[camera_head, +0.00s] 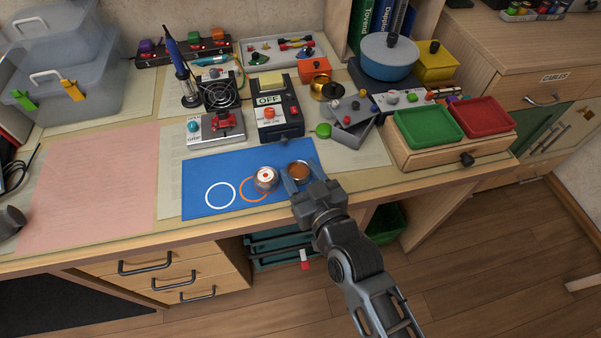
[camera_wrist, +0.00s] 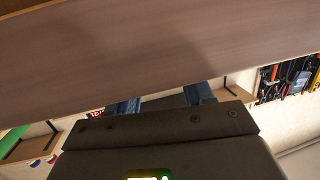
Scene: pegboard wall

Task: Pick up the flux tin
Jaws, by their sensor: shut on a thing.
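The flux tin, by its look the round tin with an amber-brown top (camera_head: 299,169), is at the right end of the blue mat (camera_head: 206,171) in the head view. My gripper (camera_head: 300,179) reaches in from the front edge of the desk, its blue-grey fingers on either side of this tin and shut on it. I cannot tell whether the tin touches the mat. In the wrist view, my two fingers (camera_wrist: 162,101) show against a broad brown surface, and the tin cannot be made out there.
A silver tin with a red-dotted white top (camera_head: 265,177) stands close left, over an orange ring. A white ring (camera_head: 220,195) is further left. Behind are a switch box (camera_head: 277,112) and a grey box (camera_head: 350,128). A wooden tray stand (camera_head: 435,155) is to the right.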

